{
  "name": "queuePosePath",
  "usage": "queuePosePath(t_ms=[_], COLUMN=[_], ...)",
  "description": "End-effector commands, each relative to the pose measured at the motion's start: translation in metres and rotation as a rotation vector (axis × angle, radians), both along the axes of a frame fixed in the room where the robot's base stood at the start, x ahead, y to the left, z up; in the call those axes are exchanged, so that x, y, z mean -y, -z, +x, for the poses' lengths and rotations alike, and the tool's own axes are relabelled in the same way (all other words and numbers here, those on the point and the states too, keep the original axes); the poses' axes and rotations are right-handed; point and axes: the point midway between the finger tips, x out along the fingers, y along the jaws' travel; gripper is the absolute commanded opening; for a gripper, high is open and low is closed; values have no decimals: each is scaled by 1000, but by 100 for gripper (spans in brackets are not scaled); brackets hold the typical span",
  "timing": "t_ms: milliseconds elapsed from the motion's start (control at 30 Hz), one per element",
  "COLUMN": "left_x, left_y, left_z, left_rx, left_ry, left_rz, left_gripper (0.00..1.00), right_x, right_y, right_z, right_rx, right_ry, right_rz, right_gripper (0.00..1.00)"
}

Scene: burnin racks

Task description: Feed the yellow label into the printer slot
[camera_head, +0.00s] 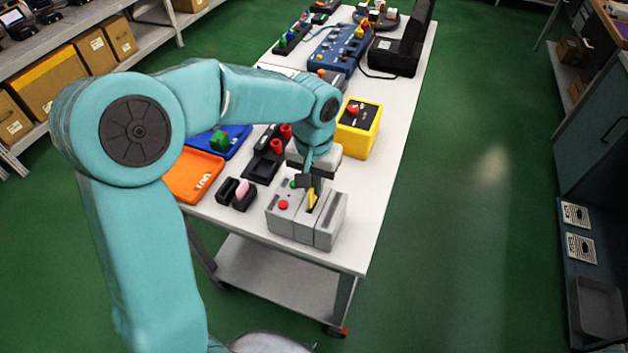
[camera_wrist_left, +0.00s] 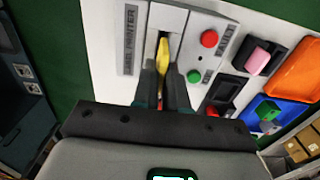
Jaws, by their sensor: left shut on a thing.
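The grey printer (camera_head: 283,217) stands near the front edge of the white table, with a red and a green button on its top. In the left wrist view the printer (camera_wrist_left: 201,20) shows its dark slot (camera_wrist_left: 165,36). The yellow label (camera_head: 311,198) is upright at the slot; it also shows in the left wrist view (camera_wrist_left: 162,58). My left gripper (camera_head: 307,182) is shut on the label from above; its dark fingers show in the left wrist view (camera_wrist_left: 162,88). I cannot tell how deep the label's lower end sits. My right gripper is not in view.
A black holder with a pink piece (camera_head: 242,188) stands left of the printer. An orange tray (camera_head: 180,181) and a blue tray (camera_head: 238,135) lie further left. A yellow box with a red button (camera_head: 346,139) stands behind. The table's right front is clear.

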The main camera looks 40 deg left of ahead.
Motion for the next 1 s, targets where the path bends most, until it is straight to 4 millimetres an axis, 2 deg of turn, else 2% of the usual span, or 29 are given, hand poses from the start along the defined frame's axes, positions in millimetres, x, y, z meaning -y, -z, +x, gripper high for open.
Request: queuePosePath(t_ms=[1000], left_x=[0], left_y=[20], left_z=[0], left_rx=[0], left_ry=[0], left_rz=[0], left_gripper=[0], right_x=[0], right_y=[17], right_z=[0], right_rx=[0], right_ry=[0], right_rz=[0], right_gripper=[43])
